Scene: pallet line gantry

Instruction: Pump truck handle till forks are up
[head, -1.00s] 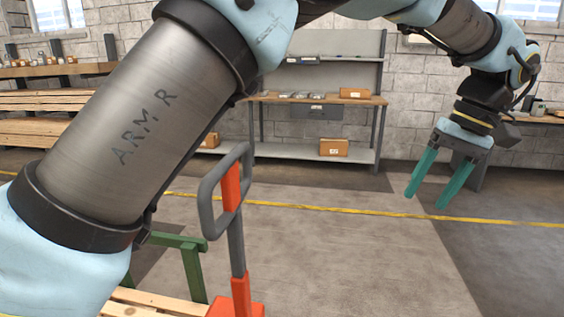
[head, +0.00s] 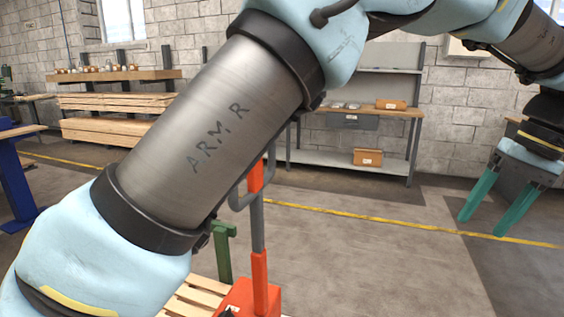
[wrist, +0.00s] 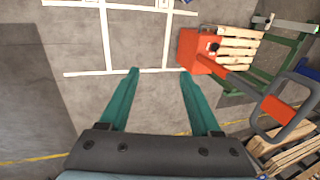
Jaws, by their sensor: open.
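The pallet truck's handle (head: 257,232) stands upright in the head view, an orange and grey shaft with a grey loop grip partly hidden behind my arm. Its orange body (head: 250,297) shows at the bottom edge. In the wrist view the orange body (wrist: 198,52), the tilted shaft (wrist: 243,83) and the loop grip (wrist: 290,125) lie to the right of my gripper. My gripper (head: 480,228), with two green fingers, is open and empty at the right of the head view, well apart from the handle. It also shows in the wrist view (wrist: 159,72). The forks cannot be made out.
A wooden pallet (wrist: 238,45) and a green frame (wrist: 285,65) stand by the truck. White floor lines (wrist: 108,40) mark the ground. A workbench (head: 350,110) with boxes stands against the back wall. Floor around my gripper is clear.

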